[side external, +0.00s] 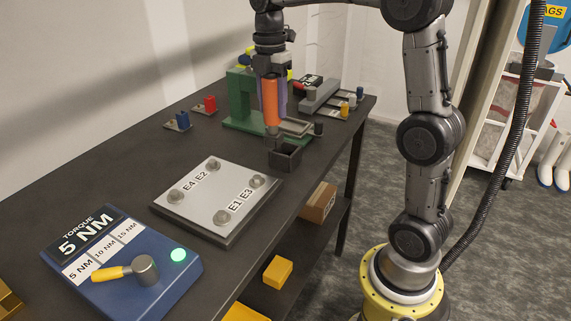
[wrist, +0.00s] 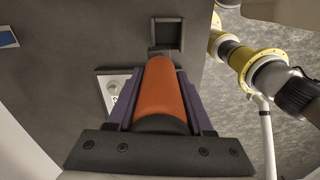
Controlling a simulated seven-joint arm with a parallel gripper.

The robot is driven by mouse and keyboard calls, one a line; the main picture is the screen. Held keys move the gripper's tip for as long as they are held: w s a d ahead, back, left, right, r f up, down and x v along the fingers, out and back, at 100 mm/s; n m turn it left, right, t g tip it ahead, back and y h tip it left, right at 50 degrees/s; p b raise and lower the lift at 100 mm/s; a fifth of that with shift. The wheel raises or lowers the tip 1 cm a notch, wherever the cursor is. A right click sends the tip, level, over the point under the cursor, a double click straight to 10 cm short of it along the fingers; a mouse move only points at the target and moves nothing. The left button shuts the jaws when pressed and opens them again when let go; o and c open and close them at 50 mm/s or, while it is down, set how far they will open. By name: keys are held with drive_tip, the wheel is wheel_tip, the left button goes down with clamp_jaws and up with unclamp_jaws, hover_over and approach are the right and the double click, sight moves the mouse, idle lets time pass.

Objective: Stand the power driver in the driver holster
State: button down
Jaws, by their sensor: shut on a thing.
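The power driver (side external: 271,101) has an orange body with a dark nose and hangs upright, nose down. My gripper (side external: 273,92) is shut on it, with purple fingers on both sides. In the wrist view the driver (wrist: 163,92) lies between the two fingers of my gripper (wrist: 161,84). The driver holster (side external: 289,160) is a dark, square, open-topped box near the bench's front edge. In the wrist view the holster (wrist: 181,35) shows just beyond the driver's nose. The nose is close to its rim; I cannot tell whether they touch.
A metal plate (side external: 217,196) with several round studs, labelled E1 to E4, lies nearby. A blue torque box (side external: 150,262) stands in front. A green fixture (side external: 240,105) stands behind the driver, with a grey device (side external: 318,95) to its right. The bench (side external: 130,178) is bare at left.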

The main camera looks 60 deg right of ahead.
drive_tip(key=s+d+r, duration=0.1)
drive_tip(key=s+d, duration=0.1)
drive_tip(key=d, duration=0.1)
drive_tip(key=m, duration=0.1)
hover_over(285, 156)
drive_tip(key=w+d, duration=0.2)
drive_tip(key=d, duration=0.1)
wheel_tip(285, 156, down, 8)
drive_tip(key=shift+s+d, duration=0.15)
drive_tip(key=shift+s, duration=0.05)
drive_tip(key=shift+c, duration=1.5)
unclamp_jaws()
drive_tip(key=shift+f, duration=0.15)
